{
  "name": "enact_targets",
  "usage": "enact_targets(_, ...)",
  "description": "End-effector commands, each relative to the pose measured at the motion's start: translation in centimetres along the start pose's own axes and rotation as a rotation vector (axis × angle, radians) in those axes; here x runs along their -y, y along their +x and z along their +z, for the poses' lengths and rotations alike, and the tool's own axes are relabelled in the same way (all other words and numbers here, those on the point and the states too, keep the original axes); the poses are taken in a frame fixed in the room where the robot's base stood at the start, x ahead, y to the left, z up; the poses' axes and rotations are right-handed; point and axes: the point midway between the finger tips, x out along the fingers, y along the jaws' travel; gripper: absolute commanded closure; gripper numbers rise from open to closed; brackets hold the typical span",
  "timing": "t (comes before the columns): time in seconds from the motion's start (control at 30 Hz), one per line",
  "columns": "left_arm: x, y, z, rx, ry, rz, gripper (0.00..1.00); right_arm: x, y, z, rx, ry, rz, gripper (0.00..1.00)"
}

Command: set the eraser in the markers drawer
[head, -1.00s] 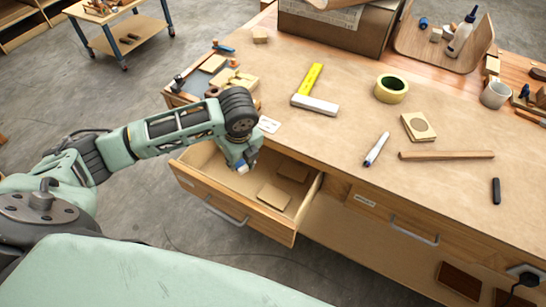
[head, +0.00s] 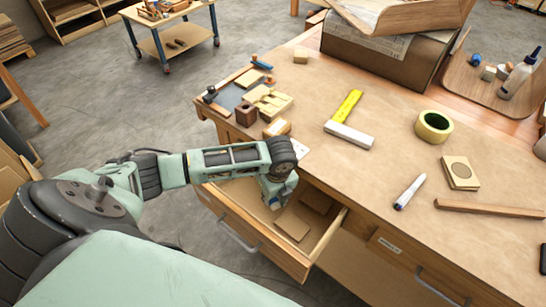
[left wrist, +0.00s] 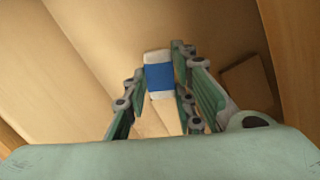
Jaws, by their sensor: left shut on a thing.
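The eraser (left wrist: 159,77) is white with a blue sleeve. In the left wrist view it sits between the fingertips of my left gripper (left wrist: 158,88), which is shut on it. In the head view my left gripper (head: 276,196) points down at the open drawer (head: 283,257), and a white end of the eraser (head: 275,205) shows below the fingers. The eraser is over the drawer's inside, and I cannot tell whether it touches the bottom. The drawer's label is not readable. My right gripper is not in view.
Two flat brown pieces (head: 292,224) lie in the drawer, right of the gripper. A shut drawer (head: 425,284) is to the right. On the bench are a marker (head: 409,192), a tape roll (head: 434,126), a square (head: 349,135) and wooden pieces (head: 268,101) near the left edge.

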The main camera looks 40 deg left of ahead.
Motion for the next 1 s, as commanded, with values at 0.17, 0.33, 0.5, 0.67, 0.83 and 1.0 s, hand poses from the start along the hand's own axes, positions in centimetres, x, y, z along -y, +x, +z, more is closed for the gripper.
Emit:
enact_targets(0.17, 0.1, 0.6, -0.1, 0.0, 0.001, -0.002, 0.96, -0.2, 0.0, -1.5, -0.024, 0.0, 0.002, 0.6)
enact_targets(0.33, 0.0, 0.7, -0.1, 0.0, 0.001, -0.001, 0.96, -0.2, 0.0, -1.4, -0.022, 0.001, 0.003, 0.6)
enact_targets(0.5, 0.0, 1.3, -0.1, 0.001, 0.0, 0.0, 0.96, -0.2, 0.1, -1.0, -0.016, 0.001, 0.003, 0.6)
enact_targets(0.67, 0.0, 1.7, -0.2, 0.001, 0.0, 0.0, 0.96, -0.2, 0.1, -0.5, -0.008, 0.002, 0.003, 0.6)
enact_targets(0.83, 0.0, 1.8, -0.2, 0.001, 0.001, -0.001, 0.72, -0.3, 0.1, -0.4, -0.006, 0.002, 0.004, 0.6)
enact_targets(1.0, 0.0, 1.8, -0.2, 0.001, 0.0, -0.001, 0.57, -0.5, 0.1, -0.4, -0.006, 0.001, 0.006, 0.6)
